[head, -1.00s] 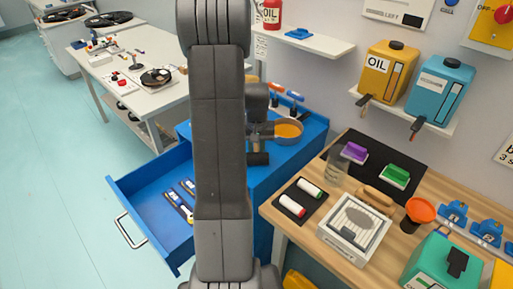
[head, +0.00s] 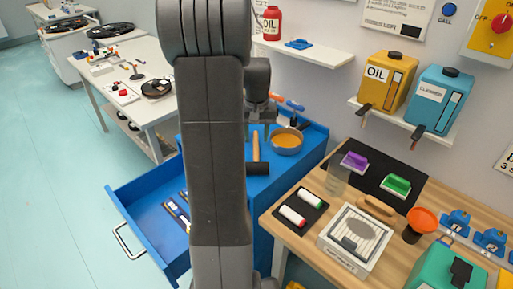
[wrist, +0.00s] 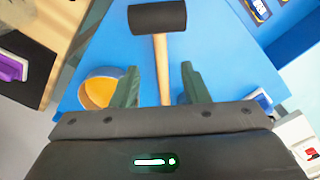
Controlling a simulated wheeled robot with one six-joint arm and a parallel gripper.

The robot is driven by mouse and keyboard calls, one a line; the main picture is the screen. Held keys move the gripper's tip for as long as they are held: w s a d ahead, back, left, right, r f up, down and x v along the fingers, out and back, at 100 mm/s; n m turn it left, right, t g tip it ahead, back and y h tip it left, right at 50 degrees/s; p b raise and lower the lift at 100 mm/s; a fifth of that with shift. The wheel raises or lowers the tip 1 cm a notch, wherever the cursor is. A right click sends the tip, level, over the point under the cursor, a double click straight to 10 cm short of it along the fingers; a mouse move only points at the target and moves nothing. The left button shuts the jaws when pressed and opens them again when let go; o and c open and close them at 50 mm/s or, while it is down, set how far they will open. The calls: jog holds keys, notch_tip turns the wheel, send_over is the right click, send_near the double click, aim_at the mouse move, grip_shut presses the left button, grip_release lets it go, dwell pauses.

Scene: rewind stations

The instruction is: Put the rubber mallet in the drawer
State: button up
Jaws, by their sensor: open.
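The rubber mallet, with a black head (head: 257,169) and a wooden handle (head: 256,147), lies on the blue cabinet top. In the wrist view its head (wrist: 157,17) is beyond my fingertips and its handle (wrist: 161,60) runs down between my two green fingers. My gripper (wrist: 160,82) is open, with a gap on each side of the handle; I cannot tell its height above it. In the head view my gripper (head: 262,112) is partly hidden by my arm. The blue drawer (head: 148,192) is pulled out at the left and holds several dark, flat items (head: 178,212); my arm hides part of it.
A bowl of orange contents (head: 287,141) stands right of the mallet, with orange- and blue-handled tools (head: 285,103) behind it. The wooden bench (head: 335,260) at the right holds a tray, a funnel and several other items. The floor at left is clear.

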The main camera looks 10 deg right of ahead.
jog(key=shift+r, duration=0.6)
jog(key=o, duration=0.3)
jog(key=shift+r, duration=0.25)
jog(key=shift+o, duration=1)
jog(key=shift+a, duration=0.2)
jog(key=a+r+n+g+h+b, duration=0.15)
jog(key=a+n+h+b, duration=0.45)
jog(key=n, duration=1.2)
jog(key=shift+g+y, duration=0.25)
jog(key=shift+y, duration=0.55)
jog(key=f, duration=0.2)
jog(key=s+f+b, duration=0.1)
jog(key=f, duration=0.5)
jog(key=shift+s+b, duration=0.15)
jog(key=shift+b, duration=0.15)
jog(key=shift+s+x, duration=0.1)
jog(key=shift+x, duration=1.25)
jog(key=shift+s+x, duration=0.15)
jog(key=shift+x, duration=1.15)
